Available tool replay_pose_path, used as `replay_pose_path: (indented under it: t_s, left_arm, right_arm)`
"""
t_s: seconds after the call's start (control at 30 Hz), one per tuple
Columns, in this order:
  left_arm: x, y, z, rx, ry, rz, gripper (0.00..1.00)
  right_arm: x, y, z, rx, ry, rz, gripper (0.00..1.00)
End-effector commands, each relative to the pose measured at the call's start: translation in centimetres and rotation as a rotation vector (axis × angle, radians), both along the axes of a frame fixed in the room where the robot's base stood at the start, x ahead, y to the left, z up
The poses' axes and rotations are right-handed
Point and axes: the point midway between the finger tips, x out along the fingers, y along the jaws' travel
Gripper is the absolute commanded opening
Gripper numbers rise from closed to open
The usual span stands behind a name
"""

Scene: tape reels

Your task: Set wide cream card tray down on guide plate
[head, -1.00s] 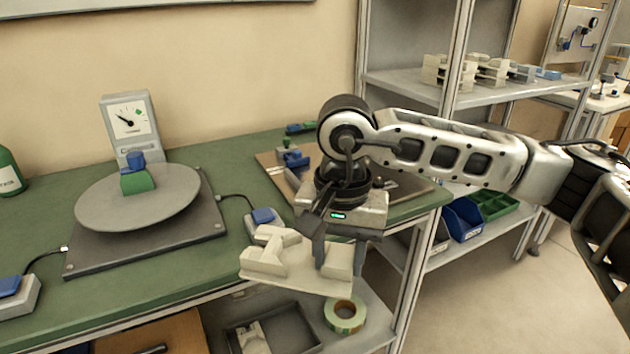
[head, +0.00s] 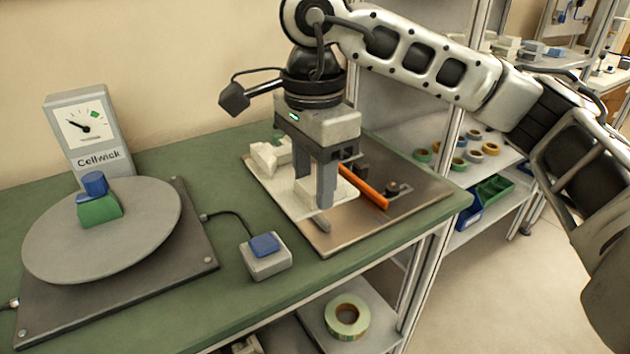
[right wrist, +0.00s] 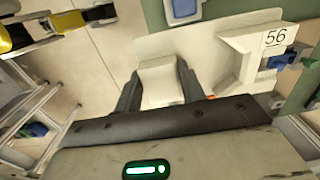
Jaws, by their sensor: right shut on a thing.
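The cream card tray (head: 273,157) has raised blocks on a flat base and is partly hidden by my right gripper (head: 322,190). The gripper is shut on one of its blocks. In the right wrist view the tray (right wrist: 205,38) shows the held block between the fingers and another block marked 56. The brown guide plate (head: 400,208) lies on the green bench at the right. The tray is over its left part, low and close to it; I cannot tell whether they touch. My left gripper is not in view.
An orange strip (head: 364,187) and a dark knob (head: 393,187) are on the plate, right of the gripper. A blue-topped button box (head: 265,256) stands left of the plate. A round turntable (head: 130,240) carries green and blue blocks, with a dial gauge (head: 83,128) behind.

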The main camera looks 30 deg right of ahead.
Motion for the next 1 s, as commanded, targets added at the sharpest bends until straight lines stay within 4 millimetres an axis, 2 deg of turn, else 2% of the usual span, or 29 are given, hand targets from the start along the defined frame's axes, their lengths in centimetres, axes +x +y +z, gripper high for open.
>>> replay_pose_path:
  t_s: [0.4,0.6,0.87,1.0]
  left_arm:
    - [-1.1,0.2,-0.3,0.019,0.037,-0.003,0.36]
    - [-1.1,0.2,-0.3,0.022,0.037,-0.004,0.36]
    - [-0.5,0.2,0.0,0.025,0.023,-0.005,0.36]
    - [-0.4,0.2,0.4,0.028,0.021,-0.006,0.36]
  right_arm:
    - [5.4,-7.6,-4.1,-0.001,0.005,-0.010,0.12]
    - [7.0,-9.7,-7.7,-0.002,0.003,-0.003,0.12]
    - [7.9,-10.9,-9.7,-0.001,0.002,-0.002,0.12]
    - [8.0,-11.1,-11.7,-0.001,0.004,0.000,0.12]
